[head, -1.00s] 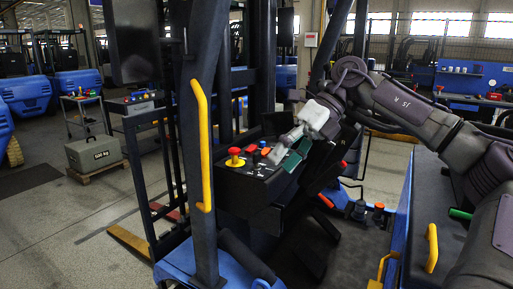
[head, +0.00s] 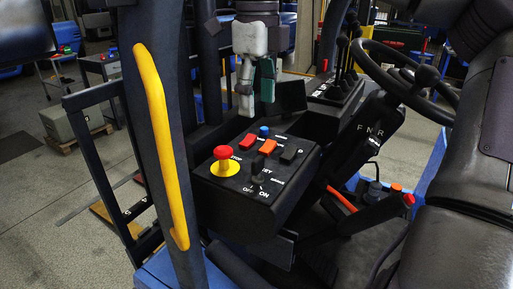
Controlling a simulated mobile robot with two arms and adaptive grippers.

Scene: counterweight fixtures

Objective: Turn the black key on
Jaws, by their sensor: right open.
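The black key (head: 258,168) stands up from the dark control panel (head: 222,188), near the printed KEY, OFF and ON labels. I cannot tell for sure which label it points to. My right gripper (head: 246,108) hangs down from the top of the head view, behind and above the panel. It is open and empty, apart from the key, with the key nearer to the camera and lower in the picture. My left gripper is not in view.
A red stop button (head: 222,153) on a yellow disc sits left of the key. Red (head: 249,141) and orange (head: 268,146) switches and a black switch (head: 289,156) are close behind it. A yellow handrail (head: 160,140) on a post stands at left; a steering wheel (head: 408,75) is at right.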

